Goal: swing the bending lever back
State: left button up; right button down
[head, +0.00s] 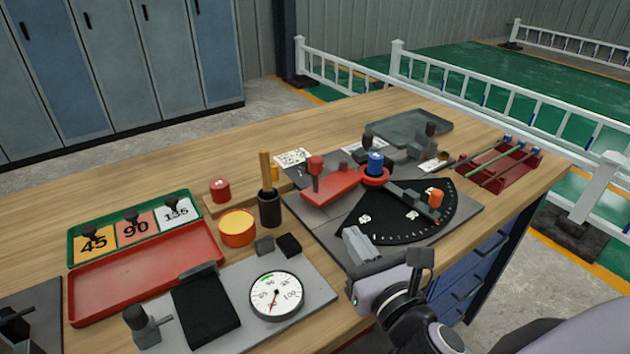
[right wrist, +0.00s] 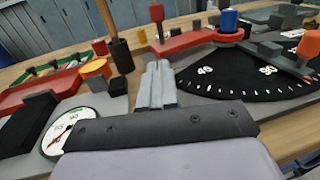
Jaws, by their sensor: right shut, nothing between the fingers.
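The bender stands on a dark plate (head: 322,232) at the table's right middle. Its red lever arm (head: 333,187) reaches left from the blue-topped pivot (head: 375,163) and carries an upright red handle (head: 316,172); this handle also shows in the right wrist view (right wrist: 157,15). A dark bar (head: 408,194) with an orange knob (head: 436,198) reaches right from the pivot over the black angle dial (head: 385,222). My right gripper (head: 352,238) is shut and empty, above the plate's near edge, apart from lever and knob. Its fingers (right wrist: 157,75) show in the right wrist view. My left gripper is out of view.
A round gauge (head: 276,296) on a grey plate stands near my right gripper. A red tray (head: 146,275) and numbered cards lie left. A dark cup (head: 270,208) with a wooden stick stands left of the bender. Rods lie on a red rack (head: 498,172) at the right.

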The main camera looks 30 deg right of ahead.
aim_at(313, 194)
jog(key=shift+w+r, duration=0.1)
jog(key=shift+w, duration=0.5)
pick_arm(q)
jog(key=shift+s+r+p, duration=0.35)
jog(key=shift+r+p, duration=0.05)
jog(key=shift+p, duration=0.1)
pick_arm(e)
jog(key=w, duration=1.2)
jog(key=shift+w+d, duration=0.2)
jog(key=shift+d, duration=0.2)
jog(key=shift+w+a+m+h, duration=0.2)
jog(key=shift+w+m+h, duration=0.3)
jog(key=shift+w+h, duration=0.3)
jog(key=shift+w, duration=0.4)
jog(key=shift+w+p, duration=0.3)
jog(key=shift+w, duration=0.1)
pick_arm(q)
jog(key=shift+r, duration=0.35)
pick_arm(e)
jog(key=shift+r, duration=0.1)
